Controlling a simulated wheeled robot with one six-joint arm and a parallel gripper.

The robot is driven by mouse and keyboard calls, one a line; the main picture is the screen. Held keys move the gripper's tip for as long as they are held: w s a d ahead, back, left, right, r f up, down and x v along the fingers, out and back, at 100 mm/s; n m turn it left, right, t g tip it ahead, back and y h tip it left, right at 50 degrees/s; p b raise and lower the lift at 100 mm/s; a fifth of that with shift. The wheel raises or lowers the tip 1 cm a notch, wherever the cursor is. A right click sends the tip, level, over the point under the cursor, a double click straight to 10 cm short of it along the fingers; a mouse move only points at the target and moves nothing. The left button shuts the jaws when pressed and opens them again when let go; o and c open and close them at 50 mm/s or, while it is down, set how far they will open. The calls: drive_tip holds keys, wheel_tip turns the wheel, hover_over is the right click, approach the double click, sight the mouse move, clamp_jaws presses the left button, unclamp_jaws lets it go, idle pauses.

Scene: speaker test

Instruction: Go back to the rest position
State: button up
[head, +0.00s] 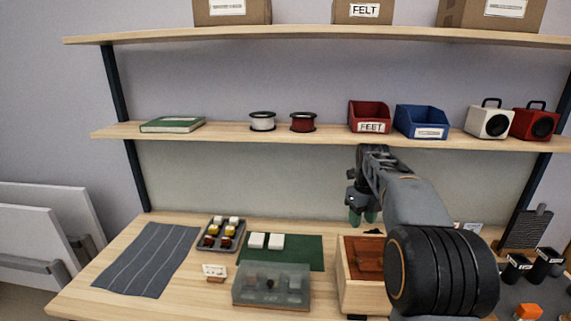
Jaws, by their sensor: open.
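My gripper (362,217) is in the head view, right of centre. Its two green-tipped fingers point down, apart, with nothing seen between them. It hangs in front of the back panel, below the middle shelf and above the back of the workbench. My dark grey arm reaches to it from the lower right and hides part of the bench and of a wooden box (358,296).
The workbench (195,300) holds a grey striped mat (148,258), a tray of small blocks (240,236), a green mat (312,248) with white cubes (267,241), and a translucent box (270,297). The middle shelf (225,132) above carries bins, spools and speakers.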

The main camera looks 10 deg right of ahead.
drive_tip(key=s+a+f+n+t, duration=0.1)
drive_tip(key=s+a+f+n, duration=0.1)
drive_tip(key=s+n, duration=0.5)
drive_tip(key=s+a+f+n+t, duration=0.1)
drive_tip(key=s+a+n, duration=0.4)
drive_tip(key=n, duration=1)
drive_tip(key=s+a+f+n+t, duration=0.2)
drive_tip(key=s+a+f+n, duration=0.1)
drive_tip(key=s+n, duration=0.7)
drive_tip(key=shift+a+f+n, duration=0.25)
drive_tip(key=shift+a+n, duration=0.4)
drive_tip(key=shift+n, duration=0.05)
drive_tip(key=shift+s+a, duration=0.1)
drive_tip(key=shift+a, duration=0.05)
